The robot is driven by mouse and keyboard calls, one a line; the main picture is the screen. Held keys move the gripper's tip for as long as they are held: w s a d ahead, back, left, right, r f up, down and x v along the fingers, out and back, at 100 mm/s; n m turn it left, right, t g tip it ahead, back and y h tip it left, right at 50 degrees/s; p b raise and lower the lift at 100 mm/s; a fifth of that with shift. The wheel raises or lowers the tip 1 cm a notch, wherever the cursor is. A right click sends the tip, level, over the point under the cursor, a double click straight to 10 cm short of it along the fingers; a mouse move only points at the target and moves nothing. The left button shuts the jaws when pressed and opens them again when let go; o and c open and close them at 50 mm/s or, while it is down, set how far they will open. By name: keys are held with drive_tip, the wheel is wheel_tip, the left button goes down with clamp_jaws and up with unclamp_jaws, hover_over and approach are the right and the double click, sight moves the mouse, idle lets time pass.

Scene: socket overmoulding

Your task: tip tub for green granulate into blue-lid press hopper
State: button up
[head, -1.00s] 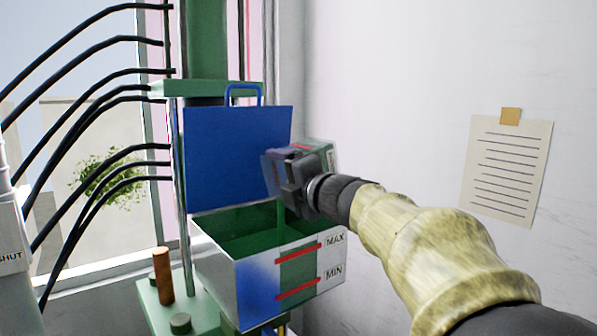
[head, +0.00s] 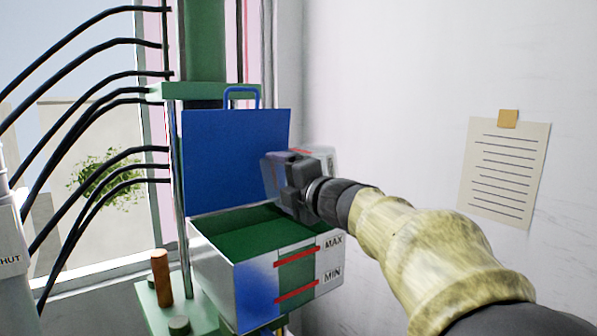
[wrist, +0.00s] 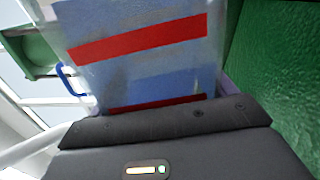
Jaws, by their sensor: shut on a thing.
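My gripper (head: 294,184) is shut on a clear tub (head: 322,158) and holds it tilted above the right rear of the open hopper (head: 215,270). In the wrist view the tub (wrist: 140,65) has red level lines, looks empty and lets blue show through; my gripper hides its lower part. The hopper's blue lid (head: 235,160) stands raised behind it, with a blue handle on top. Green granulate (head: 245,232) lies in the hopper, near its rim. It also shows behind the front window, up to about the MAX line.
The green press column (head: 205,40) rises behind the lid, with black hoses (head: 90,90) running to it from the left. A brown peg (head: 162,277) stands on the green base. A paper sheet (head: 505,170) hangs on the right wall.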

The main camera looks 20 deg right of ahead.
drive_tip(key=shift+w+d+r+m+p, duration=0.15)
drive_tip(key=shift+d+m+p, duration=0.25)
drive_tip(key=shift+m+p, duration=0.55)
drive_tip(key=shift+f+m, duration=0.25)
drive_tip(key=shift+m, duration=0.1)
drive_tip(key=shift+d+m+p, duration=0.45)
drive_tip(key=shift+m+p, duration=0.3)
drive_tip(key=shift+m, duration=0.15)
drive_tip(key=shift+w+d+m+p, duration=0.15)
drive_tip(key=shift+d+m+p, duration=0.15)
drive_tip(key=shift+m, duration=0.2)
drive_tip(key=shift+f, duration=0.3)
